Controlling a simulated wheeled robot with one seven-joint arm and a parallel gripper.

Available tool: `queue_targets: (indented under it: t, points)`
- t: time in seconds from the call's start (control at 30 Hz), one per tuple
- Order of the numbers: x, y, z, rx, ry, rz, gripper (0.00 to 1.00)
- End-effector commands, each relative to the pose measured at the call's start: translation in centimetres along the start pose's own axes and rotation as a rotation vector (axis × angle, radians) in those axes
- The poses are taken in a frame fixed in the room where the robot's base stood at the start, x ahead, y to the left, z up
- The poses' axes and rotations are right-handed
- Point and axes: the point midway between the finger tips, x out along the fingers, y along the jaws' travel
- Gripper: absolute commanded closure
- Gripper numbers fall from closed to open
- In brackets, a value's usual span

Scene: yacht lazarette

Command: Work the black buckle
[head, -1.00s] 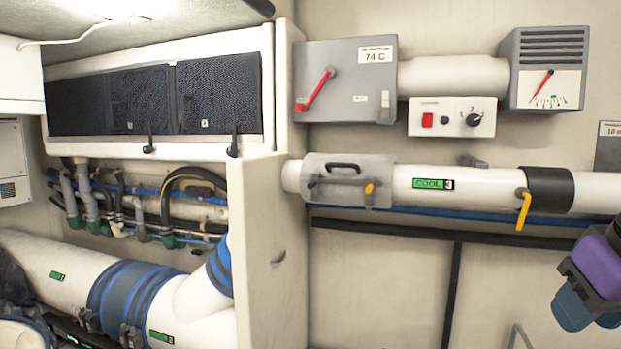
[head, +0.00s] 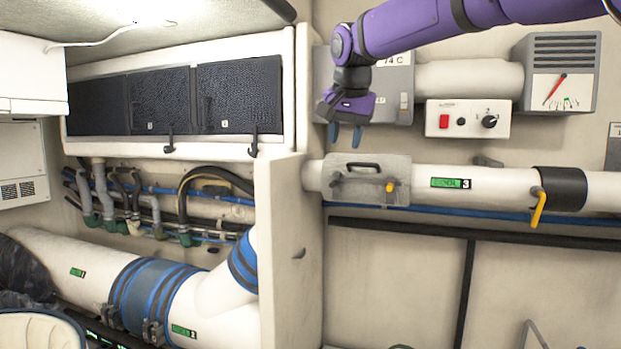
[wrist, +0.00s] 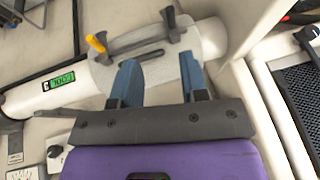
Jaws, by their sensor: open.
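The grey cover plate (head: 385,165) sits on the white pipe marked 3. A dark latch (head: 337,187) with no yellow tip, likely the black buckle, is on its left part; the wrist view shows it (wrist: 170,22) at the top. A yellow-tipped latch (head: 390,187) is on the right part, also in the wrist view (wrist: 97,43). A black loop handle (head: 363,165) sits along the plate's top edge. My purple gripper (head: 345,137) is open and empty, with its blue fingers pointing down above the plate. In the wrist view its fingertips (wrist: 158,62) overlap the plate; contact cannot be told.
The grey switch box (head: 320,75) is behind my gripper. A control box (head: 468,119) and gauge (head: 558,75) are at right. A white partition (head: 288,230) stands just left of the plate. A yellow handle (head: 538,207) hangs from the pipe. The wall below is mostly clear.

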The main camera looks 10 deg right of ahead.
Motion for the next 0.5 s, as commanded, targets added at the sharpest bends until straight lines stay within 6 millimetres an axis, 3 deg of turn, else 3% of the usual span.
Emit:
queue_targets:
  t: [0.27, 0.5]
  points:
    - [1.4, -0.9, -0.7, 0.023, 0.000, 0.003, 0.60]
    - [5.5, -0.8, -0.6, 0.022, -0.002, 0.005, 0.60]
